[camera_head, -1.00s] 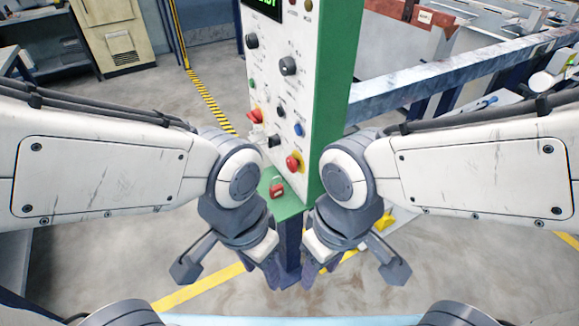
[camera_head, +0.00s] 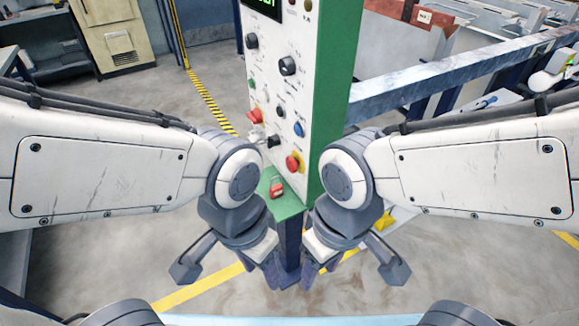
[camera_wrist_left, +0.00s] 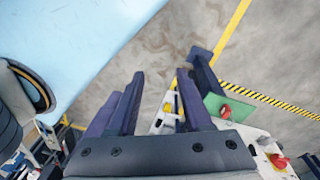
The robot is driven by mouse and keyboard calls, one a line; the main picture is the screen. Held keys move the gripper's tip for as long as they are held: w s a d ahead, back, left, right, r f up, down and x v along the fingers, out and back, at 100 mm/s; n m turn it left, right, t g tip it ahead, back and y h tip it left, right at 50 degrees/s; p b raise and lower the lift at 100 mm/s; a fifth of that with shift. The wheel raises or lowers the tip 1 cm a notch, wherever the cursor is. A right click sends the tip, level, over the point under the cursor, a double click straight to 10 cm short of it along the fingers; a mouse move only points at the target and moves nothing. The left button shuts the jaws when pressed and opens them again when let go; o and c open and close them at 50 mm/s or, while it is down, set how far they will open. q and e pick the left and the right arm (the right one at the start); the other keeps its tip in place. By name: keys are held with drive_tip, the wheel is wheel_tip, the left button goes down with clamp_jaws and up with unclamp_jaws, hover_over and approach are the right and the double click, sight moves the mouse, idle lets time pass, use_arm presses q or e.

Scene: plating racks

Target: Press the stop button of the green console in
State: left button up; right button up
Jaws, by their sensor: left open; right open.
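The green console (camera_head: 334,95) stands upright ahead, with a white front panel of knobs and buttons. A red mushroom button on a yellow base (camera_head: 293,162), which looks like the stop button, sits low on the panel's right side. My left gripper (camera_head: 272,277) is open and empty, below the panel and left of the console's post. My right gripper (camera_head: 310,277) is open, just right of that post. Both are apart from the button. In the left wrist view my open fingers (camera_wrist_left: 160,78) have the console's green ledge (camera_wrist_left: 213,100) beyond them on the right.
A red switch (camera_head: 255,115), a blue button (camera_head: 299,129) and black knobs share the panel. A red padlock-like piece (camera_head: 277,187) is on the green ledge below. A grey-blue rail (camera_head: 440,82) runs right of the console. The floor left of the console is clear.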

idle(0.3)
use_arm(q)
clamp_jaws()
idle(1.6)
